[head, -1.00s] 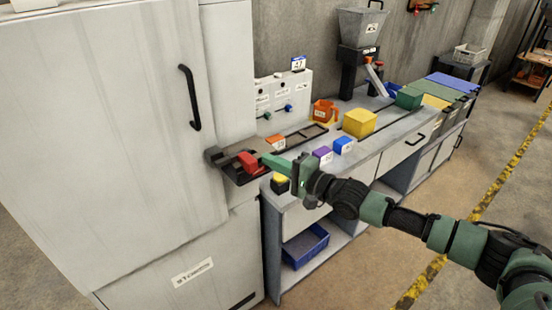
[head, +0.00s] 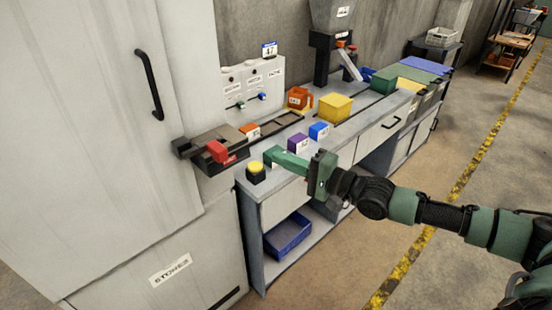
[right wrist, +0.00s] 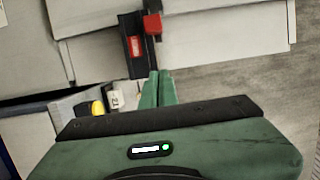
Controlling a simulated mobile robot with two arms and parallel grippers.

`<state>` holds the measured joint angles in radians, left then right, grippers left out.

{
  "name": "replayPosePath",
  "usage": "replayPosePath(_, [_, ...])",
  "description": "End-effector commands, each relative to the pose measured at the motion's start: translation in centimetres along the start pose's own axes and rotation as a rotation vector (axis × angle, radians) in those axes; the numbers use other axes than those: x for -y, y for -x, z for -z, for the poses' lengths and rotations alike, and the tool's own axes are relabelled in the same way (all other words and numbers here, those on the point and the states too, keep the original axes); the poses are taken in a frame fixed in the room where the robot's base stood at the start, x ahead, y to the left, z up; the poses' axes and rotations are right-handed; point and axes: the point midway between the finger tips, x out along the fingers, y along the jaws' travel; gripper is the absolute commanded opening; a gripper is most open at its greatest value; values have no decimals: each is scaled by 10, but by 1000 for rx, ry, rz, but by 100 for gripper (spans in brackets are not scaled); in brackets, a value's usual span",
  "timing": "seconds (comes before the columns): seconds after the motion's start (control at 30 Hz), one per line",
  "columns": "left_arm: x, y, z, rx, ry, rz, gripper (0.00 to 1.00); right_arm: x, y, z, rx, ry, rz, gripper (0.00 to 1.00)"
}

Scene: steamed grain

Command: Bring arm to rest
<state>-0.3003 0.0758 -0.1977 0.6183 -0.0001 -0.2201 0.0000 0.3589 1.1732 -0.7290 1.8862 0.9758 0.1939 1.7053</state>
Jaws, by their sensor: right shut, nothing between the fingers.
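My right gripper (head: 270,155) is shut and empty. In the head view its arm comes in from the right, and its green fingers are in front of the bench near the yellow push button (head: 255,171). In the right wrist view the green fingers (right wrist: 158,80) lie together, pointing toward the red-handled device (right wrist: 134,46). In the head view the red block (head: 219,151) of this device sits at the cabinet's side, apart from the fingertips. My left gripper is not in view.
A tall grey cabinet (head: 90,120) fills the left. Floor at right is open.

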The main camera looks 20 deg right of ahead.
Motion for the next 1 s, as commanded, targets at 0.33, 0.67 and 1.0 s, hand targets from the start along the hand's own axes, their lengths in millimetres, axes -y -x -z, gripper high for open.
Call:
replayPosePath(0.33, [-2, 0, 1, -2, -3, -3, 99, 0, 0, 0, 0, 0, 0, 0])
replayPosePath(0.67, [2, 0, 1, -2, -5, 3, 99, -70, -4, 32, -91, 189, -87, 0])
replayPosePath(1.0, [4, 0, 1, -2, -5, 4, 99, -315, 59, 64, -181, 678, -555, 0])
